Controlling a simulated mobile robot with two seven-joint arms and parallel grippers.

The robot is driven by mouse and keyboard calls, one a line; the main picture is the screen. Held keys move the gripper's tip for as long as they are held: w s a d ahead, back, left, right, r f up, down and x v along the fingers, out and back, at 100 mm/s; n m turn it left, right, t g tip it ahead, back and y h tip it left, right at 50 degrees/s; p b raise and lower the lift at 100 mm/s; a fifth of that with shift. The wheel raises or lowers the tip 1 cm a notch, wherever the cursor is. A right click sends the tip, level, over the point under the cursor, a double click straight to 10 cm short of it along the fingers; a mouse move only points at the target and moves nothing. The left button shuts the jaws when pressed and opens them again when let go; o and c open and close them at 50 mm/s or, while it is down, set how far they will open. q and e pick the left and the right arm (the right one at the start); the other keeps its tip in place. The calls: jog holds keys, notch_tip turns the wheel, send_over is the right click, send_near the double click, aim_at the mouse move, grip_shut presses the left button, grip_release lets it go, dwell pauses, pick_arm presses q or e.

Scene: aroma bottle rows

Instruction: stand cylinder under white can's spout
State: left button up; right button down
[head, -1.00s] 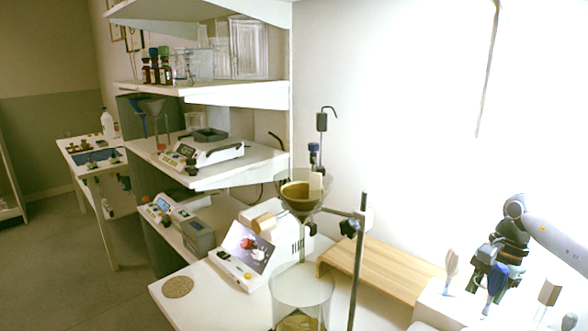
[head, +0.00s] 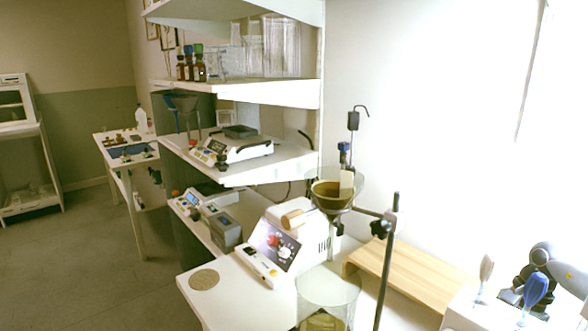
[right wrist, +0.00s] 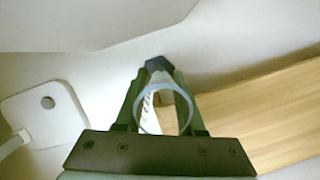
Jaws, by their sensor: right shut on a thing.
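In the right wrist view my right gripper (right wrist: 158,72) is shut on a clear cylinder (right wrist: 163,118). I look down on its pale bluish round rim, between the two dark green fingers; its lower part is hard to make out. My left gripper is not in view. A white bottle (head: 141,121) stands on the far side table; I cannot tell a spout on it. No other white can is clear.
A funnel (head: 332,194) hangs on a ring stand (head: 386,262) above a glass beaker (head: 328,296). A wooden bench (head: 410,276) lies behind; its wood shows in the wrist view (right wrist: 262,122). Upright spoon-like tools (head: 487,272) stand near my arm. Shelves (head: 240,86) hold bottles and glassware.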

pick_arm(q)
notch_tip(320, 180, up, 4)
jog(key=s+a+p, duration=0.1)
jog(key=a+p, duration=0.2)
jog(key=p, duration=0.3)
pick_arm(e)
notch_tip(320, 180, up, 27)
notch_tip(320, 180, down, 28)
jog(key=b, duration=0.6)
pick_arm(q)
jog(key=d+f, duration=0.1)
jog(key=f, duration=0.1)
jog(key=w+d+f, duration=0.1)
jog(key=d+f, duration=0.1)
pick_arm(e)
jog(key=v, duration=0.3)
jog(key=shift+w+r, duration=0.1)
